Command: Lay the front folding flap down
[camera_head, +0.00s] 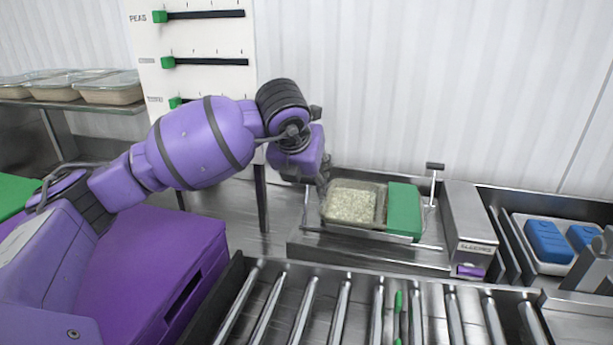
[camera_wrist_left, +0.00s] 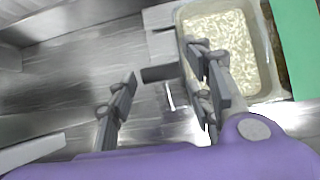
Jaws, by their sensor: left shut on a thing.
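A metal packing station (camera_head: 370,243) holds a clear tray of rice (camera_head: 352,203) with a green panel (camera_head: 404,210) beside it. I cannot tell which metal part is the front folding flap. The rice tray also shows in the left wrist view (camera_wrist_left: 222,45). My left gripper (camera_head: 322,178) is at the station's left end, just left of the rice tray, its fingertips mostly hidden behind my wrist. My right gripper is out of view.
A similar dark T-handle (camera_head: 435,166) stands at the station's right end. A sleever box (camera_head: 468,228) is right of it, then a bin with blue blocks (camera_head: 548,242). A roller conveyor (camera_head: 345,305) runs in front. Several filled trays (camera_head: 110,88) sit on the left shelf.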

